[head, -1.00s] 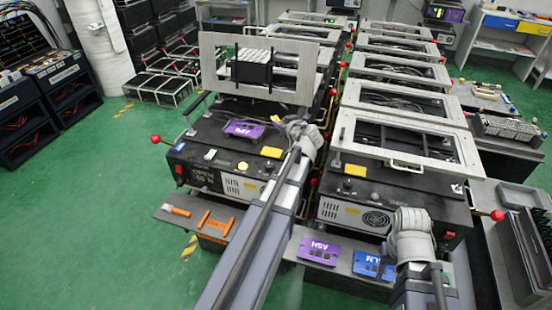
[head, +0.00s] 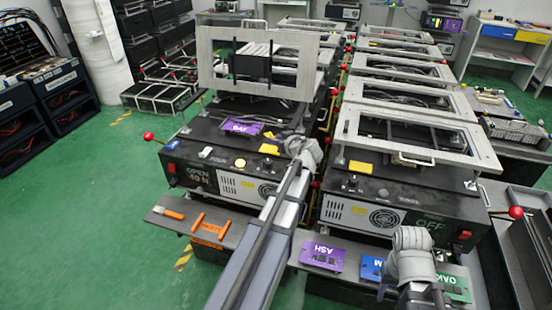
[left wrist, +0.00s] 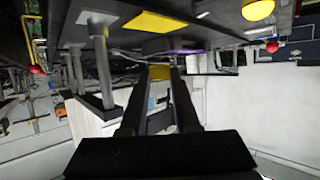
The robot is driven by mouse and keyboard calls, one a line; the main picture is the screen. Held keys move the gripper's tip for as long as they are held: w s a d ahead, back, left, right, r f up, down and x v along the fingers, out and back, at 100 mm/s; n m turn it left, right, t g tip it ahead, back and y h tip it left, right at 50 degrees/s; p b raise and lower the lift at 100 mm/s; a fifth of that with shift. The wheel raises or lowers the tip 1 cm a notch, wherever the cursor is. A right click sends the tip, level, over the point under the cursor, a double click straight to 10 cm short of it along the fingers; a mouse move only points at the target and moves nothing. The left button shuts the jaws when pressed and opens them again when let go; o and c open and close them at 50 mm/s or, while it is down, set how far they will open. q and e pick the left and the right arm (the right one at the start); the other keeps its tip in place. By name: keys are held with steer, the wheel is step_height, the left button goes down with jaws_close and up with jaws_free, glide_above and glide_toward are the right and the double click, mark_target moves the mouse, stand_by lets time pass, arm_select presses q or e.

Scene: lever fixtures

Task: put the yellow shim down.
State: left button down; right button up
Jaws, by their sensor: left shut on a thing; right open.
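The yellow shim (left wrist: 159,73) shows as a small yellow block between the fingertips in the left wrist view. My left gripper (left wrist: 158,82) is shut on it, below the dark fixture top in that picture. In the head view, my left arm reaches to the front right of the left lever fixture (head: 205,155); its wrist hides the fingertips and the shim. My right gripper (head: 410,265) is low over the front shelf by the blue and green plates; its fingers are hard to make out, and it appears open and empty.
A yellow patch (head: 268,149) lies on the left fixture's top, near a purple BAY plate (head: 242,127). The left fixture's frame (head: 210,68) stands raised. The shelf holds orange tools (head: 197,222), a purple ASH plate (head: 322,257) and a green OAK plate (head: 455,288). Green floor is clear at left.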

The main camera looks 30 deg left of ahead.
mark_target(276, 158)
arm_select(q)
steer(key=shift+f+b, duration=2.05)
steer(key=shift+f, duration=0.55)
steer(key=shift+f, duration=0.2)
steer(key=c, duration=0.6)
jaws_free()
steer(key=shift+r, duration=0.1)
steer(key=shift+c, duration=0.2)
